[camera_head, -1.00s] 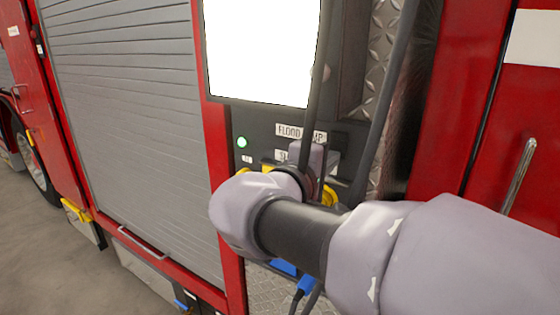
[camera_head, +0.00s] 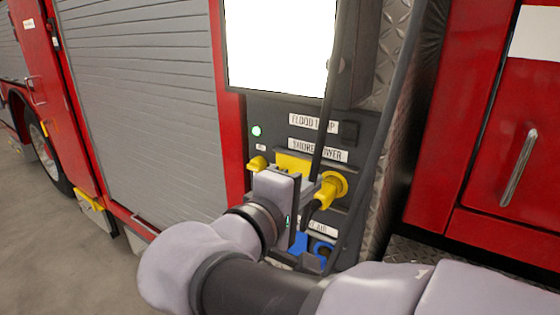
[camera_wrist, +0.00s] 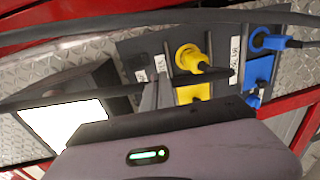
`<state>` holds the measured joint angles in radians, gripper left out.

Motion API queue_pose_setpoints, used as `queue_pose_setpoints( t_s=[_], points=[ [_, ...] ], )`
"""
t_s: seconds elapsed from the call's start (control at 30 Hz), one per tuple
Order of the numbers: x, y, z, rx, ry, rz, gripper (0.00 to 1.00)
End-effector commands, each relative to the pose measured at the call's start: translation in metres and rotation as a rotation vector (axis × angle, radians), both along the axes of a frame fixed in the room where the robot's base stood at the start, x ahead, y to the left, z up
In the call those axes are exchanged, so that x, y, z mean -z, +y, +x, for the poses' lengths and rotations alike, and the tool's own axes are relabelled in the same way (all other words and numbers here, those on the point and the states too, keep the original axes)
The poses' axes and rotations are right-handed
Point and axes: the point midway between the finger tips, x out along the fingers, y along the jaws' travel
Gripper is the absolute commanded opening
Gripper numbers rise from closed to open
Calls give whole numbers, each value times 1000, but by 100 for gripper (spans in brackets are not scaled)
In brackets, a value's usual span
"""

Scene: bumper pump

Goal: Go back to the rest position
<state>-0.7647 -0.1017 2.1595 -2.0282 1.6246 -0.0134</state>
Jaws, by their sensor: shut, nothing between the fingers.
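My gripper (camera_head: 278,200) is in front of the lower part of the dark control panel (camera_head: 367,135) on the red truck. In the head view its body hides its own fingers and part of the panel. In the wrist view its two grey fingers (camera_wrist: 157,92) are together with nothing between them. A yellow plug (camera_head: 331,188) sits in the panel just right of my gripper, apart from it as far as I can tell. It also shows in the wrist view (camera_wrist: 192,62).
Dark cables (camera_head: 388,110) hang in front of the panel, close to my gripper. Blue connectors (camera_head: 300,243) are below. A white screen (camera_head: 278,45) and a lit green lamp (camera_head: 256,131) are above. A grey roller shutter (camera_head: 150,110) is at left, with open floor (camera_head: 50,215) beyond.

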Motion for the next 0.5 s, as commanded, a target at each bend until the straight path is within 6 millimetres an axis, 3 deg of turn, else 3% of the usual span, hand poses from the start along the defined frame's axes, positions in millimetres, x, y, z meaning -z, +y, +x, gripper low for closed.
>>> queue_pose_setpoints(
  t_s=[0.23,0.33,0.43,0.5],
  points=[
    [0,0,0,1,0,1,0],
    [12,-20,-8,45,40,50,0],
    [56,-72,-42,189,173,246,0],
    [103,-103,-90,328,282,506,0]
  ],
)
